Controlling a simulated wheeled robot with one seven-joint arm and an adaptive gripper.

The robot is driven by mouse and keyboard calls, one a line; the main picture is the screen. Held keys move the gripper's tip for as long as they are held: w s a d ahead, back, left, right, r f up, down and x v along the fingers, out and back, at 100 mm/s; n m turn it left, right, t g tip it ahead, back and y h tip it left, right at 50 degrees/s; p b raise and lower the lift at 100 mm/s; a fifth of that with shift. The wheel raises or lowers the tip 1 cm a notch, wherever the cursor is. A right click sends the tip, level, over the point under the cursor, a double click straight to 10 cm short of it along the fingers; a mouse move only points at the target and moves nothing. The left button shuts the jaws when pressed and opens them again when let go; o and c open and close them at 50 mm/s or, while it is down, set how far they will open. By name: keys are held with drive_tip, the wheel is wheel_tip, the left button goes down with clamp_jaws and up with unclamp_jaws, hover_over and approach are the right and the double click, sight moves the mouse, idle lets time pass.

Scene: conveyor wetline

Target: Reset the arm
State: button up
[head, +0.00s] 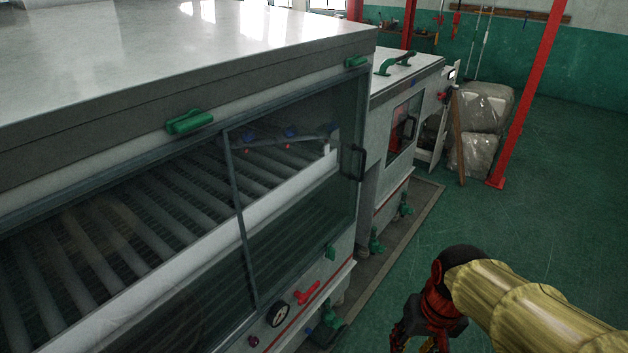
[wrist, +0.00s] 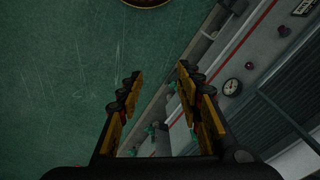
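My gripper shows in the wrist view (wrist: 160,78) with its two yellow and black fingers spread apart and nothing between them. In the head view my gripper (head: 420,340) is at the bottom right, partly cut off by the frame edge. It hangs over the green floor, to the right of the large grey machine (head: 60,105) and clear of it. My arm comes in from the bottom right corner in a yellow sleeve.
The machine has a glass window with a dark handle (head: 359,162), a gauge (head: 277,314) and a red valve handle (head: 308,293). A second machine (head: 408,80) stands behind it. Wrapped bales (head: 483,110) and a red post (head: 528,90) stand farther back. Green floor (head: 560,210) at right is open.

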drive_tip(key=s+r+t, duration=0.2)
drive_tip(key=r, duration=0.4)
drive_tip(key=s+r+n+t+p, duration=0.1)
drive_tip(key=r+t, duration=0.1)
drive_tip(key=r, duration=0.4)
drive_tip(key=shift+s+a+t+h, duration=0.2)
drive_tip(key=shift+s+t+h, duration=0.1)
drive_tip(key=shift+s, duration=0.1)
